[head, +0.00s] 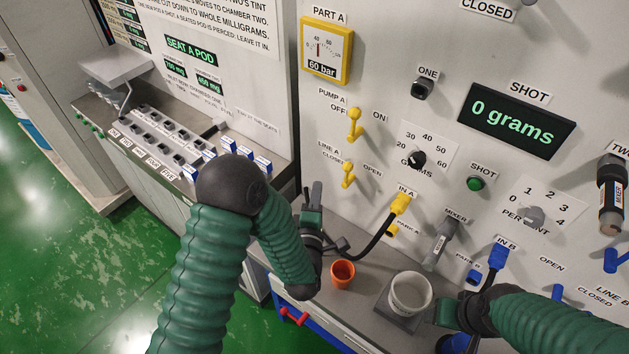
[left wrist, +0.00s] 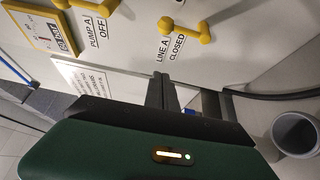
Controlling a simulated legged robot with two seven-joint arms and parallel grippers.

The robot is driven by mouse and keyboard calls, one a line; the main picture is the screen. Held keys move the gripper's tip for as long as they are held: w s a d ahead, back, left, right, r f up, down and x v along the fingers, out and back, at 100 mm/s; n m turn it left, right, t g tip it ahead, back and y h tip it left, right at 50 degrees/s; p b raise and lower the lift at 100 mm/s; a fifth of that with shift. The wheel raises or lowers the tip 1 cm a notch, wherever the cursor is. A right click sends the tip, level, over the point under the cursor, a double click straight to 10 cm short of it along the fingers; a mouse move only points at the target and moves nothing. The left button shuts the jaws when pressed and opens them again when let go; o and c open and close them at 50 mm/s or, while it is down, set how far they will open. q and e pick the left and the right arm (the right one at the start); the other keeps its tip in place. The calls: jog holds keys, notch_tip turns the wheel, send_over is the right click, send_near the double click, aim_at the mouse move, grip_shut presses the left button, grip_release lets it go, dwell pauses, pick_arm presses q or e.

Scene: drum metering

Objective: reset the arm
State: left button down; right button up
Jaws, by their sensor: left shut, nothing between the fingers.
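My left gripper (head: 314,192) is shut and empty, fingers pointing up in front of the panel, just left of the yellow IN A connector (head: 400,204). Its closed fingers (left wrist: 164,92) also show in the left wrist view, below the yellow LINE A handle (left wrist: 186,28), apart from it. That handle (head: 348,174) is beside the CLOSED label in the head view. My right gripper is mostly hidden behind its own forearm at the lower right; its fingers cannot be made out.
An orange cup (head: 342,273) and a white cup (head: 410,294) on a grey scale-like base (head: 392,318) stand on the bench below. The yellow PUMP A lever (head: 354,124) is up the panel. The display (head: 515,118) reads 0 grams. A pod rack (head: 160,132) lies left.

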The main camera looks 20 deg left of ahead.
pick_arm(q)
jog(key=s+a+f+m+g+h+b, duration=0.1)
jog(key=s+f+m+g, duration=0.1)
jog(key=s+m+g, duration=0.5)
jog(key=s+a+f+m+g+h+b, duration=0.1)
jog(key=s+f+m+g, duration=0.1)
jog(key=s+m+g, duration=0.6)
jog(key=shift+s+a+f+m+h, duration=0.4)
jog(key=shift+s+m, duration=2.1)
jog(key=shift+s, duration=1.6)
pick_arm(e)
jog(key=shift+d+f, duration=1)
jog(key=shift+f, duration=0.2)
